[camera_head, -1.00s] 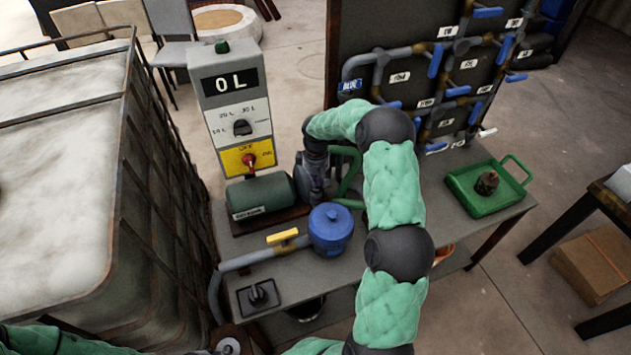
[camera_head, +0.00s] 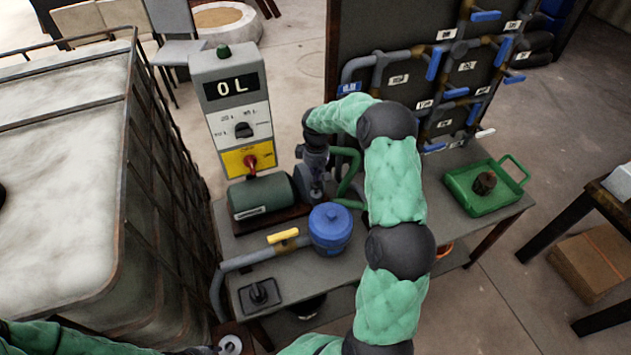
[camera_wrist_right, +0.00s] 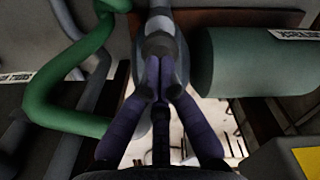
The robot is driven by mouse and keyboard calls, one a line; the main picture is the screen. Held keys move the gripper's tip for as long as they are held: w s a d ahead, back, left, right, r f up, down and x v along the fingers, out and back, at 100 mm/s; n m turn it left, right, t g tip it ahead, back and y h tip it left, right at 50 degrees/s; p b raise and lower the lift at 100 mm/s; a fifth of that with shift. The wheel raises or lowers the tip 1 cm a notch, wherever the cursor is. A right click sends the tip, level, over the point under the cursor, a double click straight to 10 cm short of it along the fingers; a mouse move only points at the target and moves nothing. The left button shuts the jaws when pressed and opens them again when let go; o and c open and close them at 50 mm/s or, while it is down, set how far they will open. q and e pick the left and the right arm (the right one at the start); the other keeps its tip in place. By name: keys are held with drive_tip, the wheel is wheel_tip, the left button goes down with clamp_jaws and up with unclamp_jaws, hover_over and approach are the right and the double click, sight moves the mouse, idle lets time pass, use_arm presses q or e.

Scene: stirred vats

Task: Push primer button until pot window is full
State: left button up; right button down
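The pot with a blue lid (camera_head: 330,222) stands on the bench, to the right of a grey pipe with a yellow handle (camera_head: 283,236). I cannot make out its window or fill level. A grey pump (camera_head: 312,192) joins the green motor (camera_head: 262,196). My right gripper (camera_head: 314,158) points down over the pump. In the right wrist view its fingers (camera_wrist_right: 160,68) meet, with their tips at the grey pump top (camera_wrist_right: 160,25); contact is unclear. I cannot make out a primer button; the fingers may hide it.
A control box (camera_head: 233,115) reads "0 L" and has a red switch (camera_head: 250,163). A caged white tank (camera_head: 60,170) stands left. A green tray (camera_head: 478,207) holds a brown lump (camera_head: 484,182). A board of pipes and blue valve handles (camera_head: 433,66) stands behind.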

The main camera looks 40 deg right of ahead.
drive_tip(key=shift+f, duration=0.1)
drive_tip(key=shift+f+b, duration=1.05)
drive_tip(key=shift+f, duration=0.7)
drive_tip(key=shift+r+p, duration=1.5)
drive_tip(key=shift+r, duration=0.85)
wheel_tip(320, 180, up, 6)
drive_tip(key=p, duration=0.3)
drive_tip(key=shift+p, duration=0.4)
drive_tip(key=shift+f, duration=0.1)
